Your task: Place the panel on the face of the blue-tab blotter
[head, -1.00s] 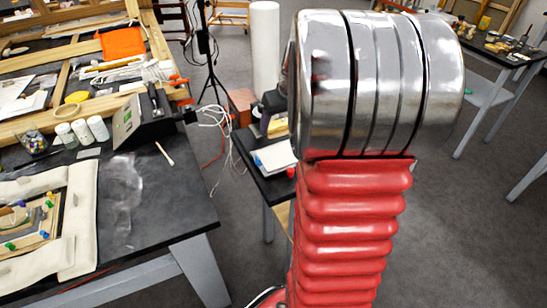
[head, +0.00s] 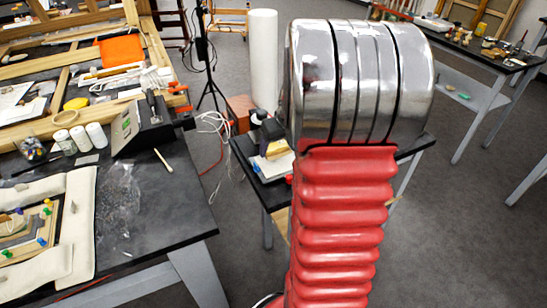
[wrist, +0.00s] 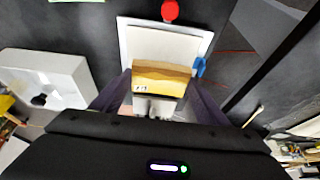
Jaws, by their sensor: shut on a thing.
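The panel (wrist: 161,76), a small block with a gilt yellow-brown top and a pale front edge, is between the fingers of my gripper (wrist: 158,92) in the wrist view. My gripper is shut on it. The white blotter (wrist: 140,42) with its blue tab (wrist: 198,67) lies beyond and under the panel. Whether the panel touches the blotter's face cannot be told. In the head view the blotter (head: 272,170) lies on a small dark table, with my gripper (head: 265,135) just above it. My arm hides part of that table.
A round red thing (wrist: 170,10) is at the blotter's far edge. A white tray (wrist: 50,75) with a dark thing in it is to the left in the wrist view. A cluttered workbench (head: 150,220) stands left, and a white roll (head: 263,60) stands behind.

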